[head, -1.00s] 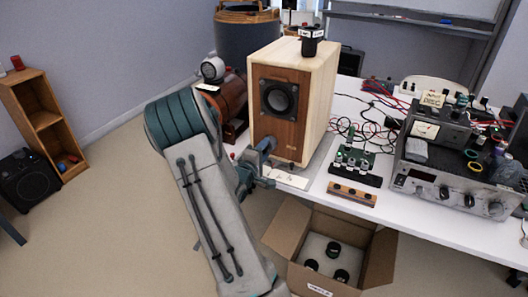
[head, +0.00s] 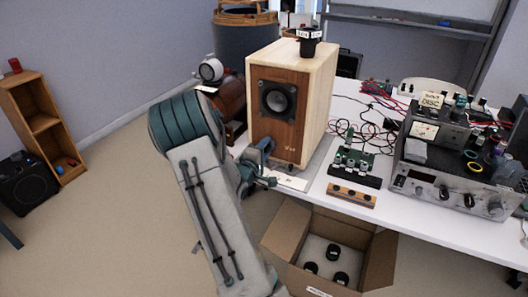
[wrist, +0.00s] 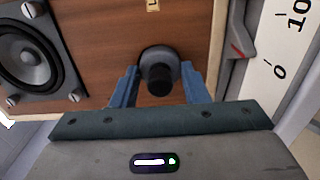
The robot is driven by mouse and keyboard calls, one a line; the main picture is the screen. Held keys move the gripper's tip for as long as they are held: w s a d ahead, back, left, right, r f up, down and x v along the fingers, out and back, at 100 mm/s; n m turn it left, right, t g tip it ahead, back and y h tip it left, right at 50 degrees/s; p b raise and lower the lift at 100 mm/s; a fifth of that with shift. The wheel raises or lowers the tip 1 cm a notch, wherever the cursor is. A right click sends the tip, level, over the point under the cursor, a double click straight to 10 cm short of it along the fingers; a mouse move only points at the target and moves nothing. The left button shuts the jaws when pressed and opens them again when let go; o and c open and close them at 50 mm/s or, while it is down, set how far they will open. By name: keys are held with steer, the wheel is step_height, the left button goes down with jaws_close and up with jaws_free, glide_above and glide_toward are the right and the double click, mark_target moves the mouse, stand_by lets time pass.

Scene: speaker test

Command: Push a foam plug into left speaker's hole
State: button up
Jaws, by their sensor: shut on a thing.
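The wooden speaker (head: 290,137) stands upright at the table's left end, its brown front with a dark cone facing me. Its front also fills the upper wrist view (wrist: 105,60), with a letter tag at the top edge. My gripper (wrist: 160,88) is at the lower front of the speaker; it also shows in the head view (head: 266,148). Its blue fingers are shut on a dark round foam plug (wrist: 159,80). A grey ring around the hole (wrist: 150,54) shows just behind the plug. I cannot tell how deep the plug sits. My gripper hides the hole in the head view.
An open cardboard box (head: 285,233) with several black round pieces stands below the table edge. A black cup (head: 309,42) stands on the speaker. A circuit board stand (head: 352,175) and grey instruments (head: 445,190) fill the table to the right. A ruler-like scale (wrist: 285,50) lies beside the speaker.

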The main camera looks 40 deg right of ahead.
steer(key=shift+d, duration=0.2)
steer(key=o, duration=1.2)
steer(key=shift+c, duration=0.2)
steer(key=shift+a, duration=0.15)
steer(key=b+v, duration=0.1)
steer(key=v, duration=1.2)
steer(key=shift+a, duration=0.25)
steer(key=shift+s+r, duration=0.15)
